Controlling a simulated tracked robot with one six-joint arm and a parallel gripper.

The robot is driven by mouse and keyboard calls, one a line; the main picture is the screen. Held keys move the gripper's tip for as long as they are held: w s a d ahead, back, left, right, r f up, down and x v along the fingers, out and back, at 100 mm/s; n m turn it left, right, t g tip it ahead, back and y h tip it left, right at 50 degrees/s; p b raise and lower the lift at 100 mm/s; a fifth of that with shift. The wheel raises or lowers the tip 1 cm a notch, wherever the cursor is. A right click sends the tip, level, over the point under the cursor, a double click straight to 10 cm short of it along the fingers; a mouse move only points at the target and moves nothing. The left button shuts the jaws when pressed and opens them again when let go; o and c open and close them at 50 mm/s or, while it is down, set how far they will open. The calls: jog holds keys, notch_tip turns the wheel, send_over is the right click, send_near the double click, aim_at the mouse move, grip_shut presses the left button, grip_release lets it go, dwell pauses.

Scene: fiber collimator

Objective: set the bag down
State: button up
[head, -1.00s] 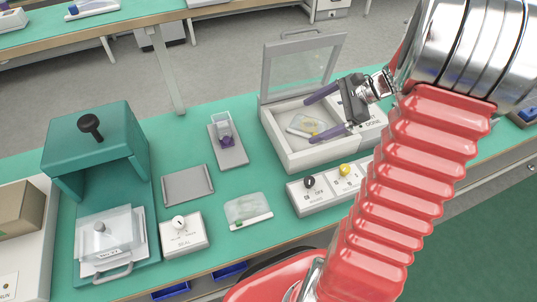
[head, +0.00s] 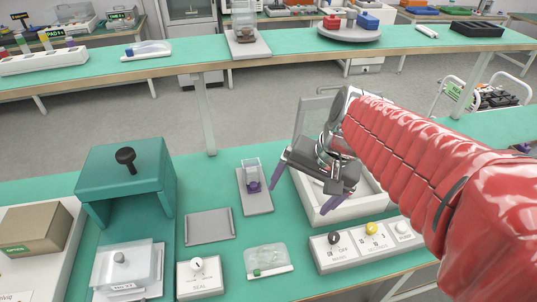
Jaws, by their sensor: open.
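A clear flat bag (head: 266,256) with a green piece at its lower edge lies on the green bench, between the seal switch box and the knob panel. My gripper (head: 301,200) has two purple fingers spread wide apart with nothing between them. It is above the left part of the white box (head: 365,207) with the raised lid (head: 313,115), close to its left wall. My gripper and arm hide much of the inside of this box, so I cannot tell what lies in it now.
A small stand with a clear cuvette (head: 252,182) is just left of my gripper. A grey tray (head: 209,226), a seal switch box (head: 199,276), a knob panel (head: 366,243) and a teal press (head: 125,170) stand around. Bare bench lies between tray and stand.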

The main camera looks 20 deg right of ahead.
jog(key=s+a+r+n+t+h, duration=0.2)
jog(key=s+a+n, duration=0.2)
jog(key=n, duration=0.3)
jog(key=shift+s+r+t, duration=0.3)
jog(key=shift+s+r, duration=0.05)
jog(key=shift+s, duration=0.55)
jog(key=shift+c, duration=0.4)
